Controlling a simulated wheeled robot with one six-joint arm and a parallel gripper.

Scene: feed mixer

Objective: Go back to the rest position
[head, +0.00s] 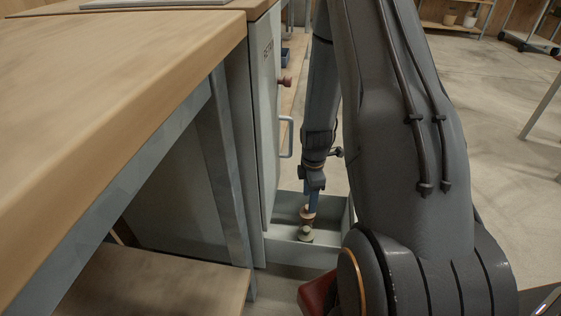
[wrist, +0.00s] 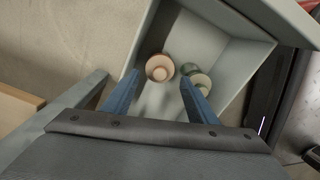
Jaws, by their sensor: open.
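My gripper (head: 313,200) points down over a grey open-topped drawer or bin (head: 290,252) beside a cabinet. In the wrist view its two blue fingers (wrist: 158,78) are apart. A round tan wooden piece with a stepped top (wrist: 160,68) shows between the fingertips. A second round piece with a greenish rim (wrist: 201,84) is beside it, partly hidden by the right finger. In the head view the tan piece (head: 307,214) is close to the fingers and the greenish piece (head: 305,235) is just in front. I cannot tell whether a finger touches either piece.
A wooden worktop (head: 110,90) fills the left, with a lower wooden shelf (head: 150,282). Open floor (head: 485,110) lies right.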

